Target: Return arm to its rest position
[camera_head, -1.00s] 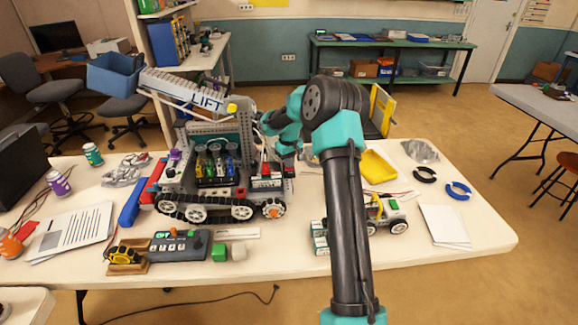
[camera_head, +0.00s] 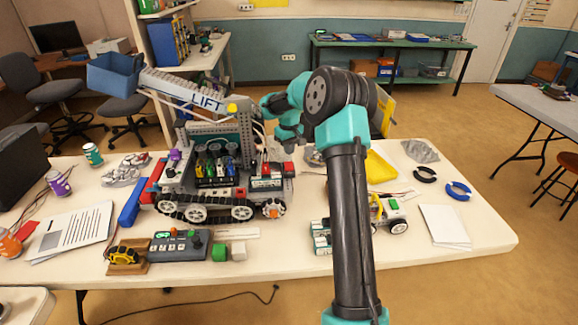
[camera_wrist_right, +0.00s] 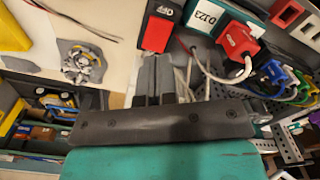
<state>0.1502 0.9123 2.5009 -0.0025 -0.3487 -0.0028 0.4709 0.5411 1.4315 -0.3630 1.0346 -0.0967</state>
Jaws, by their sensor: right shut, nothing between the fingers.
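My right arm (camera_head: 348,220) rises from the front edge of the table and bends over at its large dark joint. Its teal wrist part (camera_head: 292,108) is behind and right of the grey tracked robot model (camera_head: 215,175). In the right wrist view, my right gripper (camera_wrist_right: 154,82) is shut, with nothing between its fingers. It is close to the model's red modules (camera_wrist_right: 158,28) and wires but looks apart from them. In the head view its fingertips are hidden or hard to make out. My left gripper is not in view.
The model's raised LIFT boom (camera_head: 185,88) carries a blue bucket (camera_head: 113,75). A control box (camera_head: 180,245) lies in front. A small wheeled car (camera_head: 392,215) and a yellow tray (camera_head: 381,167) are partly behind my arm.

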